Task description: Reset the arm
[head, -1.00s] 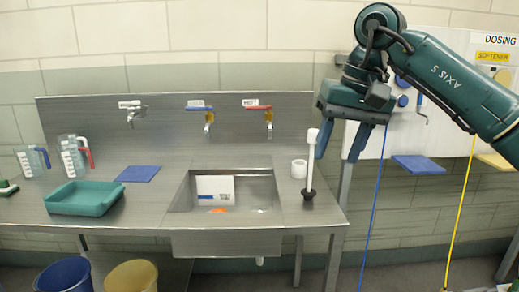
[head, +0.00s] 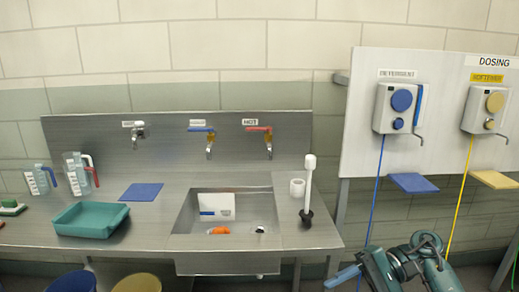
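My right gripper (head: 342,278) shows at the bottom edge of the head view, right of the sink bench and below the dosing board. One blue finger is visible, pointing left; the rest is cut off by the frame edge, so its opening cannot be told. No held thing shows at the visible finger. My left gripper is not in view.
The basin holds a white card (head: 216,206) and an orange object (head: 218,230). Two dispensers hang at right.

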